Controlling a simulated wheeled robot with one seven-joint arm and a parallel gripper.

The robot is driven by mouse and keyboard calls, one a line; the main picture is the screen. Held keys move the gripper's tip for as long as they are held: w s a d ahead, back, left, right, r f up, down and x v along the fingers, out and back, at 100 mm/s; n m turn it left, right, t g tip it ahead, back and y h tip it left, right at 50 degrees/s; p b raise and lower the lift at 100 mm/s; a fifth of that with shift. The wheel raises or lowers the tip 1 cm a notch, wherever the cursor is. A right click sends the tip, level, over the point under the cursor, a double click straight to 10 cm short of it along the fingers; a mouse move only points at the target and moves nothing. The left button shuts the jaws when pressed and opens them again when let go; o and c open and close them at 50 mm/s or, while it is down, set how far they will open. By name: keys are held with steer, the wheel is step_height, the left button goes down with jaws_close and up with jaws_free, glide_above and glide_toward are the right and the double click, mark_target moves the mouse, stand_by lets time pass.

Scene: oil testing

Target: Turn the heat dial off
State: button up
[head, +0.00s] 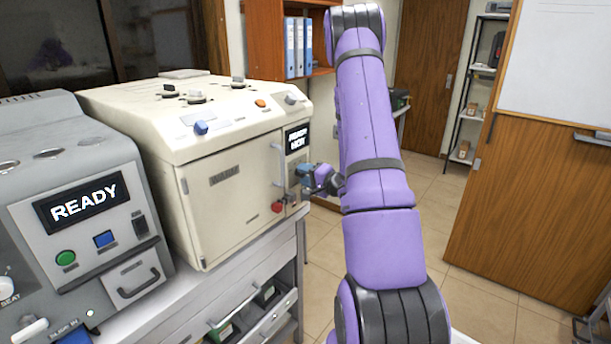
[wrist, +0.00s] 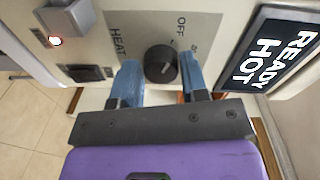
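The heat dial (wrist: 160,63) is a round black knob on a grey plate (wrist: 118,45) marked HEAT and OFF on a cream oven-like machine (head: 232,185). My gripper (wrist: 160,80) faces the panel, with one blue finger on each side of the dial. The fingers are apart, with narrow gaps to the dial, and I cannot tell whether either touches it. The dial's exact setting is too small to read. In the head view, my gripper (head: 313,178) is at the machine's front right, and the dial is hidden there. The display (wrist: 272,62) reads READY HOT.
A grey machine (head: 75,200) with a READY display stands beside the oven on the bench.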

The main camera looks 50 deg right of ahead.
steer(key=o, duration=0.3)
steer(key=s, duration=1)
steer(key=shift+s+d+r, duration=0.2)
steer(key=shift+s+d, duration=0.05)
steer(key=shift+s, duration=0.15)
steer(key=w+a+r+n+g+y, duration=0.1)
steer(key=a+r+n+g+y, duration=0.45)
steer(key=a, duration=0.65)
steer(key=w+a+r+n+g+y, duration=0.1)
steer(key=a+r+n+g+y, duration=0.4)
steer(key=a+r, duration=0.6)
steer(key=s+a+r+n+h, duration=0.1)
steer(key=s+a+r+h, duration=0.1)
steer(key=s+a+h, duration=0.1)
steer(key=s+a+r+n+g+h, duration=0.1)
steer(key=s+a+r+n+h, duration=0.1)
steer(key=s, duration=0.6)
steer(key=s+a+r+n+h, duration=0.2)
steer(key=s+a+r+h, duration=0.2)
steer(key=s+a+h, duration=0.1)
steer(key=shift+s+a+g+h, duration=0.35)
steer(key=shift+a+h, duration=0.2)
steer(key=shift+a, duration=0.6)
